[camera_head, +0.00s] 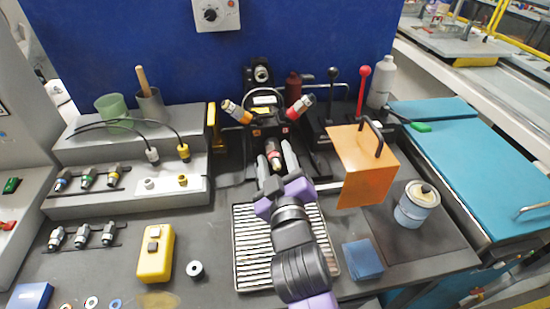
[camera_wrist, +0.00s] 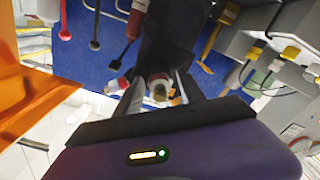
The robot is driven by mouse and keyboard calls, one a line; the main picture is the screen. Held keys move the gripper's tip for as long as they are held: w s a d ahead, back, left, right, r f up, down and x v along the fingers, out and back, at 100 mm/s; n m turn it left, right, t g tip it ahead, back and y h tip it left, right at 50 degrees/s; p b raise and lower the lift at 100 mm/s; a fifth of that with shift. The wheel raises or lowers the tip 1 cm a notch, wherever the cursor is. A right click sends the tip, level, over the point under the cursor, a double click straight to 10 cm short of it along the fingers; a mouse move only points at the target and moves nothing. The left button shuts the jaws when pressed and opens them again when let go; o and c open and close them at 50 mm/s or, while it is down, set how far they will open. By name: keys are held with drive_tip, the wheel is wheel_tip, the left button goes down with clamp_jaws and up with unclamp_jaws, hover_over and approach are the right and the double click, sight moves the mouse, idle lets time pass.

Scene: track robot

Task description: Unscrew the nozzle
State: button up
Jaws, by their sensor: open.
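A black holder (camera_head: 265,118) at the back middle of the bench carries three nozzles. The left nozzle (camera_head: 237,112) has an orange ring, the right nozzle (camera_head: 299,107) a red ring, and the front nozzle (camera_head: 273,153) a reddish ring and dark tip pointing toward me. My gripper (camera_head: 277,165) is open just in front of the front nozzle, with its fingers to either side of the tip. In the wrist view, a nozzle end (camera_wrist: 158,88) shows between the fingers of my gripper (camera_wrist: 158,98). Whether the fingers touch it I cannot tell.
An orange panel (camera_head: 362,165) with a black handle stands close to the right of my arm. Beneath my arm is a slatted tray (camera_head: 245,250). Spare nozzles (camera_head: 87,178) stand in racks at left. A yellow box (camera_head: 155,253) and a white can (camera_head: 416,204) flank the tray.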

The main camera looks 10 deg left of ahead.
drive_tip(key=m+b, duration=0.3)
drive_tip(key=m, duration=0.1)
drive_tip(key=shift+f, duration=0.1)
drive_tip(key=shift+m+b, duration=0.7)
drive_tip(key=shift+m, duration=0.7)
drive_tip(key=m+b, duration=0.2)
drive_tip(key=m, duration=0.2)
drive_tip(key=shift+b, duration=0.35)
drive_tip(key=m+b, duration=0.2)
drive_tip(key=m, duration=0.3)
drive_tip(key=shift+b, duration=0.35)
drive_tip(key=shift+m+b, duration=0.65)
drive_tip(key=shift+m, duration=0.85)
